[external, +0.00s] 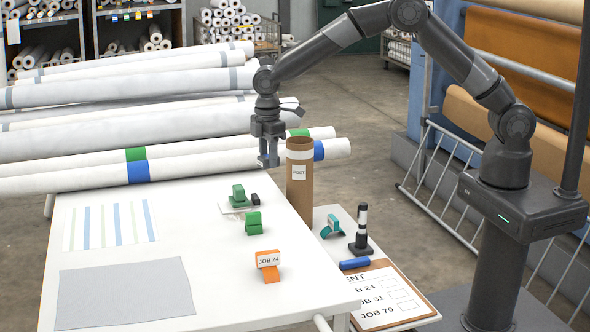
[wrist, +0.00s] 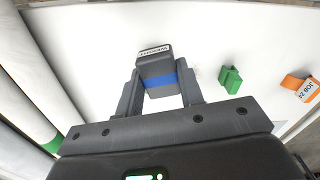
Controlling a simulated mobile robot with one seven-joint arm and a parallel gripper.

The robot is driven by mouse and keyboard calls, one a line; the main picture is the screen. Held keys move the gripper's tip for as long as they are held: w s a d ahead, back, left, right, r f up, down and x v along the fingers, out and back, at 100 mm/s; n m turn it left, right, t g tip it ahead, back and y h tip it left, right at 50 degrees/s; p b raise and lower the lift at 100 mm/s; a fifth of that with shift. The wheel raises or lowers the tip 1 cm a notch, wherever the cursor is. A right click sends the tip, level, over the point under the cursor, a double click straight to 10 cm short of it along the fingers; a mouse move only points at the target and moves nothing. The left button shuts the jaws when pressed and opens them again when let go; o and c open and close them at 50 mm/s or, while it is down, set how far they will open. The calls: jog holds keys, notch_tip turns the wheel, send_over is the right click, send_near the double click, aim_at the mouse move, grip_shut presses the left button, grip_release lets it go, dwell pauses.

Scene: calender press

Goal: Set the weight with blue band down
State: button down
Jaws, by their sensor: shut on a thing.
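The weight with the blue band (wrist: 160,66) is a grey block with a white label on its end, seen in the wrist view. My gripper (wrist: 163,88) is shut on it, one finger on each side. In the external view my gripper (external: 268,160) is over the far right part of the white table (external: 215,270), left of the cardboard tube. The weight is hard to make out there, and I cannot tell whether it touches the table.
A cardboard tube marked POST (external: 300,185) stands close to my gripper. Green clips (external: 253,222) and an orange JOB 24 clip (external: 268,264) are on the table. Long rolls (external: 100,175) lie behind. A side shelf holds a clipboard (external: 385,300) and a stamp (external: 361,235).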

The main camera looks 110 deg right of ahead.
jog(key=w+a+n, duration=0.1)
jog(key=a+n, duration=0.2)
jog(key=a, duration=1.2)
jog(key=n, duration=0.3)
send_over(325, 293)
jog(key=f, duration=0.6)
jog(key=shift+d+f, duration=0.25)
jog(key=shift+d, duration=0.05)
jog(key=shift+a+f, duration=0.3)
jog(key=shift+a, duration=0.05)
jog(key=shift+f, duration=1.9)
jog(key=shift+f, duration=0.15)
jog(key=c, duration=1)
grip_release()
jog(key=shift+o, duration=0.2)
